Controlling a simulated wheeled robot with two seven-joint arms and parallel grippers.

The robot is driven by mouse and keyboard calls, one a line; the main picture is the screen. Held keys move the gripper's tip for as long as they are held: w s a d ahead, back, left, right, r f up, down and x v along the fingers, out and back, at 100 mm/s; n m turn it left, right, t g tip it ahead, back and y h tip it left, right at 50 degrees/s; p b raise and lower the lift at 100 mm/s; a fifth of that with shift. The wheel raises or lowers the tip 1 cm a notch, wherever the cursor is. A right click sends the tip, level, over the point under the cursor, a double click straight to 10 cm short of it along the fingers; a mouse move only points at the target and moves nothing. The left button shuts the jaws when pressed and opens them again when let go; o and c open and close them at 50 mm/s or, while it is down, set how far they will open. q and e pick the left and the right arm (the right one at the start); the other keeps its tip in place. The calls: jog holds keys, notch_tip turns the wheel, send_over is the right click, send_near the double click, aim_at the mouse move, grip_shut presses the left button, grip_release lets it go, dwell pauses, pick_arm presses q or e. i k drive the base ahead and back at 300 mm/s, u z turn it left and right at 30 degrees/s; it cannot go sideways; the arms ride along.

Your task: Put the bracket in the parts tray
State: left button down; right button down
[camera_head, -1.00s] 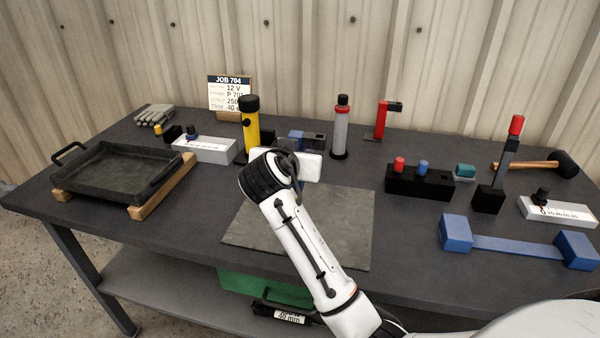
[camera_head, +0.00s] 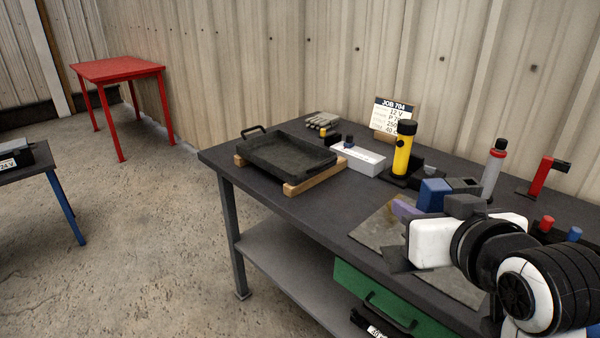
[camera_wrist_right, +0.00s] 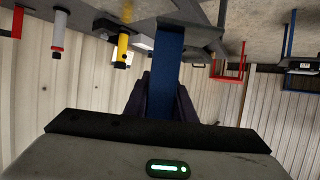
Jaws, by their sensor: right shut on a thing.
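The bracket shows as a blue piece (camera_head: 433,194) just beyond my right gripper (camera_head: 432,215), above the bench's grey mat. In the right wrist view the bracket is a blue bar (camera_wrist_right: 170,60) standing out from between my dark fingers (camera_wrist_right: 168,98). The right gripper is shut on it; its body hides much of the bracket from the head camera. The parts tray (camera_head: 288,157) is a dark, shallow tray with end handles, further left on the bench, apart from the gripper. My left gripper is out of view.
The tray rests on wooden rails (camera_head: 315,178). A white block (camera_head: 360,157) and a yellow torch (camera_head: 404,150) stand between tray and gripper. A grey-red cylinder (camera_head: 492,170) and red stand (camera_head: 543,177) are at right. A red table (camera_head: 118,68) stands far left.

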aim_at(272, 158)
jog(key=u, duration=0.5)
jog(key=i, duration=1.55)
jog(key=z, duration=0.6)
jog(key=i, duration=0.5)
jog(key=z, duration=0.05)
